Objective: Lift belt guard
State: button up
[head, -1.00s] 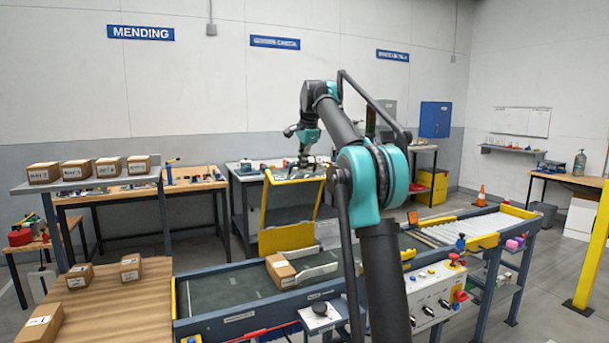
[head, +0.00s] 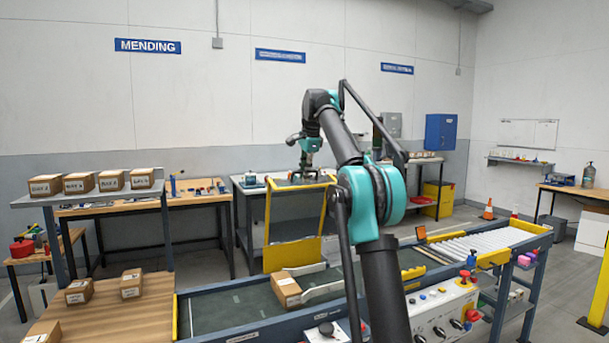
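The belt guard (head: 267,220) is a yellow frame with a dark see-through panel. It stands raised and tilted over the far side of the conveyor belt (head: 226,308). My gripper (head: 304,177) is at the guard's top bar, near its middle. The fingers are small and dark against the bench behind, so I cannot tell whether they are closed on the bar. A cardboard box (head: 286,289) lies on the belt below the guard, beside a pale angled rail (head: 320,289).
A control panel (head: 440,307) with knobs and a red button is on the conveyor's near side. White rollers (head: 490,241) continue to the right. A wooden table (head: 115,310) with boxes stands at left, with a shelf of boxes (head: 92,194) behind. Workbenches line the wall.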

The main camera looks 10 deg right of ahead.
jog(key=shift+r, duration=0.15)
jog(key=v, duration=0.5)
jog(key=shift+s, duration=0.15)
jog(key=s+d, duration=0.3)
jog(key=s, duration=0.8)
jog(key=shift+d, duration=0.4)
jog(key=shift+s, duration=0.1)
jog(key=shift+c, duration=0.5)
